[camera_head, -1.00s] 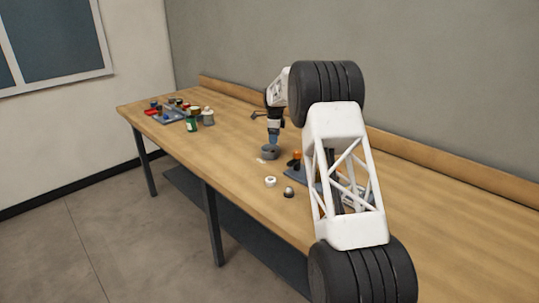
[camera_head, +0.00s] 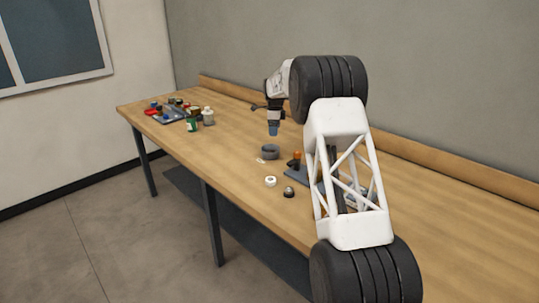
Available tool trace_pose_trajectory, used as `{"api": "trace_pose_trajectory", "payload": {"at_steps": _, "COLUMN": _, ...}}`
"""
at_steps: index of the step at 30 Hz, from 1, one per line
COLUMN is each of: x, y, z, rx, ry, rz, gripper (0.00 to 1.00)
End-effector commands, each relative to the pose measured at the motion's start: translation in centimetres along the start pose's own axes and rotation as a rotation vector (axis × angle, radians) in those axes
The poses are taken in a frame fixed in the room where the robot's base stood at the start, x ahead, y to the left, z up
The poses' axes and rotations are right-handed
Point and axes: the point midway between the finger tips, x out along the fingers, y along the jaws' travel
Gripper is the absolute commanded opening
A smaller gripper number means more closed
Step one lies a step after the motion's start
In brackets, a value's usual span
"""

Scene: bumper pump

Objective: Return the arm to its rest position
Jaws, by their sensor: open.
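My gripper (camera_head: 273,131) hangs pointing down at the end of my white and black arm, above the middle of the wooden table. It is open, and I see nothing held in it. A grey round bowl-like part (camera_head: 270,152) sits on the table just below the gripper, apart from it. The fingertips are small in this view, and my arm hides part of the table behind it.
A white ring (camera_head: 270,181) and a small dark and silver part (camera_head: 289,192) lie near the table's front edge. A dark tray (camera_head: 298,175) with an orange part (camera_head: 296,158) is partly hidden by my arm. Bottles (camera_head: 208,116) and a parts tray (camera_head: 170,117) stand at the far left.

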Motion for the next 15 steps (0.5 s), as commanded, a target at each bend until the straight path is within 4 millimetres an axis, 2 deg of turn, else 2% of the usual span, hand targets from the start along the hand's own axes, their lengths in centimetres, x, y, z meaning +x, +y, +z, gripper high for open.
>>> {"api": "trace_pose_trajectory", "payload": {"at_steps": 8, "x": -0.7, "y": 0.5, "z": -0.3, "rx": -0.013, "ry": -0.001, "rz": -0.003, "gripper": 0.73}}
{"api": "trace_pose_trajectory", "payload": {"at_steps": 15, "x": -3.4, "y": 2.5, "z": -1.6, "rx": -0.077, "ry": -0.003, "rz": -0.012, "gripper": 0.73}}
